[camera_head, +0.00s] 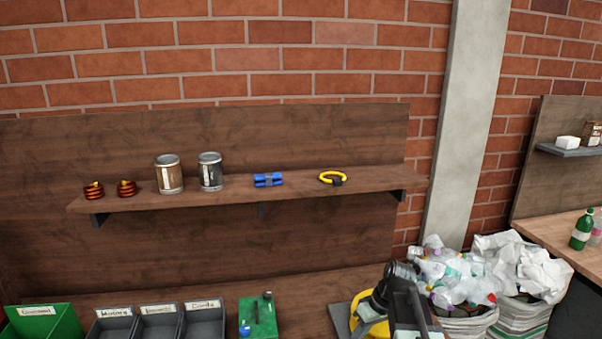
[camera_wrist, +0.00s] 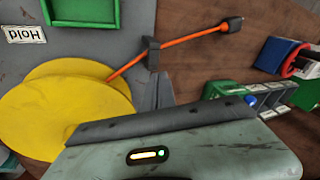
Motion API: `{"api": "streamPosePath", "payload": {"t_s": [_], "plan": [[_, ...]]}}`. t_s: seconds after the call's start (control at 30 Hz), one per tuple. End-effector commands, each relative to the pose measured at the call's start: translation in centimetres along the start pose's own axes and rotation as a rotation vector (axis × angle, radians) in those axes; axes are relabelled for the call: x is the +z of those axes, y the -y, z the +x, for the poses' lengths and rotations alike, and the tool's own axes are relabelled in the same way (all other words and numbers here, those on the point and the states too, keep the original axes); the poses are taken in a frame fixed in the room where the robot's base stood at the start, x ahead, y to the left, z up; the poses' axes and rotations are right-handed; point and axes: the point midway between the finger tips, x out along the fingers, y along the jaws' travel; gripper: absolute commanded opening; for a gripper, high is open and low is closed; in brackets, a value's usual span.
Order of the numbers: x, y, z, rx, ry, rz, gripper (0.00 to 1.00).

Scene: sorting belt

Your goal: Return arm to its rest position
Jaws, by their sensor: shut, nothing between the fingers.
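My arm rises at the lower right of the head view, with my gripper (camera_head: 402,272) at its upper end, dark and small in front of the bench edge and the bags. A grey body with a small yellow-green light fills the bottom of the wrist view, with a dark scuffed bar (camera_wrist: 160,126) along its upper edge. The gripper is shut and nothing shows held in it. A yellow disc (camera_wrist: 65,110) on a grey base lies beside it in the wrist view; part of the disc (camera_head: 372,328) shows behind my arm in the head view.
A wall shelf (camera_head: 300,194) holds two coils, two canisters, a blue item and a yellow ring. Labelled bins (camera_head: 158,323) and a green block (camera_head: 258,317) stand below. Filled bags (camera_head: 468,320) stand at right.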

Motion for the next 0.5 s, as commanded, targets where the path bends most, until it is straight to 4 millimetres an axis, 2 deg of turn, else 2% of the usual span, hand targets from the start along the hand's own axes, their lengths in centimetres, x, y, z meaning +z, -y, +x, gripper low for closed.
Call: {"api": "streamPosePath", "payload": {"t_s": [0.03,0.13,0.2,0.3,0.5], "plan": [[0.7,2.8,1.2,0.033,0.042,0.007,0.0],[2.8,5.9,2.6,0.148,0.117,0.098,0.0],[4.7,5.4,2.4,0.237,0.136,0.215,0.0],[6.2,4.0,1.8,0.323,0.136,0.362,0.0],[6.2,3.2,1.5,0.361,0.114,0.505,0.0]]}}
